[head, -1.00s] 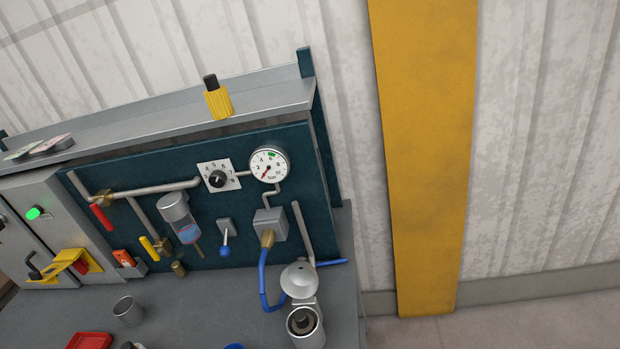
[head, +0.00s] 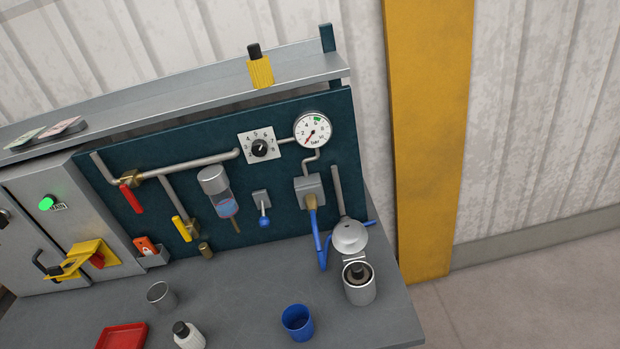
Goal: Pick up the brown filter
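A round metal housing (head: 358,292) stands at the right end of the bench, its domed lid (head: 349,236) swung open behind it. A round part with a dark centre and a brownish-grey ring (head: 358,274) sits inside the housing. It may be the brown filter, but its colour is hard to tell at this size. Only its top shows; the housing wall hides its sides. No other brown filter is visible. My gripper is not in view.
A blue cup (head: 298,323), a white bottle (head: 188,336), a grey metal cup (head: 161,296) and a red tray (head: 121,337) stand on the bench (head: 235,295). A shelf (head: 200,92) runs above the teal panel (head: 284,212).

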